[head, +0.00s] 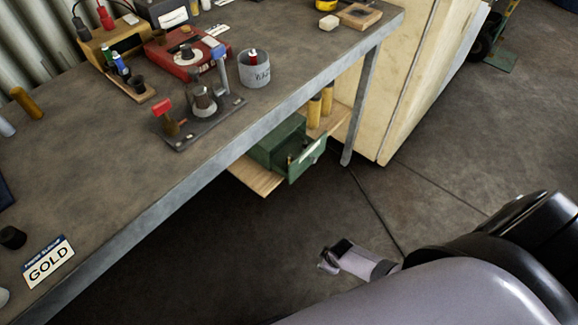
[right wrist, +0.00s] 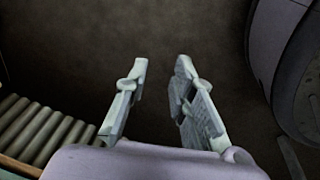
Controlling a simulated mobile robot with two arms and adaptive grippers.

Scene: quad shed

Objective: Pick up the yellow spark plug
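No thing in view is clearly a yellow spark plug. A yellow-brown cylinder (head: 27,103) lies at the far left of the workbench, and a small yellow object (head: 327,4) sits at its back right; I cannot tell whether either is a spark plug. My right gripper (right wrist: 162,70) is open and empty in the right wrist view, with dark floor beyond its fingers. In the head view its end (head: 329,262) shows small and low, over the floor to the right of the bench, apart from everything on it. My left gripper is not in view.
The workbench (head: 150,180) holds a grey cup (head: 254,70) with a red-topped item, a lever fixture (head: 203,108), a red device (head: 180,55) and a GOLD card (head: 48,262). Below is a green box (head: 280,145) with its drawer open. A cream cabinet (head: 400,80) stands right.

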